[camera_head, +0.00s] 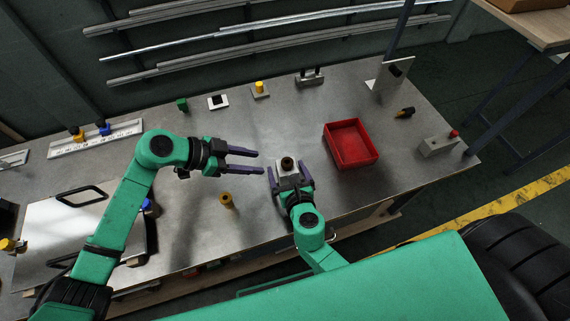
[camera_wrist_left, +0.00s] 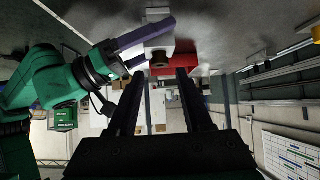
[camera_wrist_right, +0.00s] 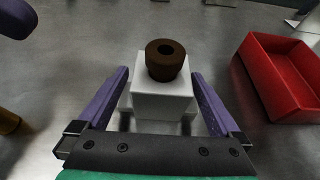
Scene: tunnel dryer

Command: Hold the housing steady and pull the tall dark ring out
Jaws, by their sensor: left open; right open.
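The housing (camera_wrist_right: 162,98) is a light block on a metal table, between the two open fingers of my right gripper (camera_wrist_right: 160,92), with a gap at each side in the right wrist view. A dark brown ring (camera_wrist_right: 167,60) with a hole stands on top of it. In the head view the ring (camera_head: 287,163) and housing (camera_head: 283,171) sit between the fingers of my right gripper (camera_head: 287,178). My left gripper (camera_head: 260,162) is open and empty, left of the housing, its fingers pointing towards it. In the left wrist view the ring (camera_wrist_left: 160,60) shows beyond the left fingers.
A red bin (camera_head: 357,164) stands right of the housing; it also shows in the right wrist view (camera_wrist_right: 262,85). A brass-coloured peg (camera_head: 227,200) stands below my left gripper. Several small fixtures line the table's back. The table's middle is mostly clear.

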